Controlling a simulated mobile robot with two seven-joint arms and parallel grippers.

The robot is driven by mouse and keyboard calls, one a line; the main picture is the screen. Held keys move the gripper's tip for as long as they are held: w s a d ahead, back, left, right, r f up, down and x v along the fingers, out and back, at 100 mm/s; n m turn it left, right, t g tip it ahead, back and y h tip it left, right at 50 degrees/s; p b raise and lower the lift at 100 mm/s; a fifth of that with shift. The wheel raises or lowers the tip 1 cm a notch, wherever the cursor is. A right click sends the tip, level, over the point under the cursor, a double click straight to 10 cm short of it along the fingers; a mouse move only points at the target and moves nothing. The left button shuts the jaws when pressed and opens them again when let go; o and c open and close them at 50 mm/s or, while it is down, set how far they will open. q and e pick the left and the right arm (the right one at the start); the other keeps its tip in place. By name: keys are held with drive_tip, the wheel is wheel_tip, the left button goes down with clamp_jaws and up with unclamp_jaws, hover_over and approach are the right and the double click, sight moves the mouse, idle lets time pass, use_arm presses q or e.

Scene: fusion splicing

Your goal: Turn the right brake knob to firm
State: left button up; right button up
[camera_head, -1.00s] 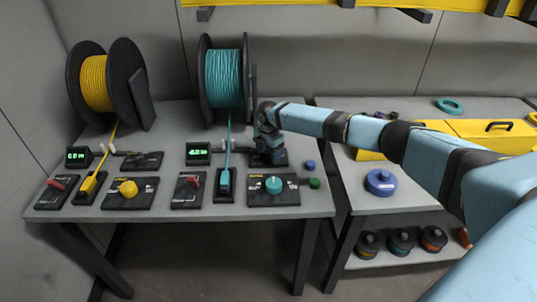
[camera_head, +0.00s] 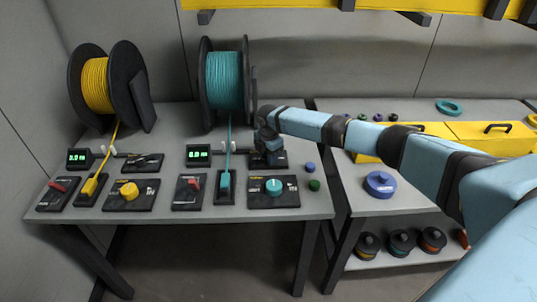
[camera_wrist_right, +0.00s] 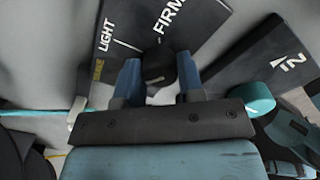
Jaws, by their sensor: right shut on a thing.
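The right brake plate (camera_wrist_right: 130,40) is dark, with LIGHT, FIRM and BRAKE lettering in the right wrist view. Its black knob (camera_wrist_right: 159,66) sits between the two blue fingers of my right gripper (camera_wrist_right: 158,75), which is shut on it. Which mark the knob points to cannot be told. In the head view my right gripper (camera_head: 268,152) reaches down behind the teal dial and hides the knob; only an edge of the plate (camera_head: 284,160) shows. My left gripper is in neither view.
The teal dial (camera_head: 273,186) stands in front of my gripper; it also shows in the wrist view (camera_wrist_right: 257,98). A teal fibre (camera_head: 229,140) runs from the teal spool (camera_head: 223,80) just left. Blue and green caps (camera_head: 313,185) lie to the right.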

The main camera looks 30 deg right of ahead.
drive_tip(key=shift+r+m+p, duration=0.15)
drive_tip(key=shift+m+p, duration=1)
drive_tip(key=shift+m, duration=0.05)
drive_tip(key=m+p, duration=0.2)
drive_tip(key=shift+m, duration=0.4)
drive_tip(key=m+p, duration=0.2)
drive_tip(key=shift+m, duration=0.3)
drive_tip(key=m+p, duration=0.3)
drive_tip(key=m, duration=0.2)
drive_tip(key=shift+m, duration=0.3)
drive_tip(key=m+p, duration=0.2)
drive_tip(key=m, duration=0.2)
use_arm(q)
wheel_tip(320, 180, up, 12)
drive_tip(key=p, duration=0.2)
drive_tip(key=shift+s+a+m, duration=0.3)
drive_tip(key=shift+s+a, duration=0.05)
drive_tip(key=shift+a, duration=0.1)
use_arm(e)
drive_tip(key=m, duration=0.5)
drive_tip(key=shift+m, duration=0.3)
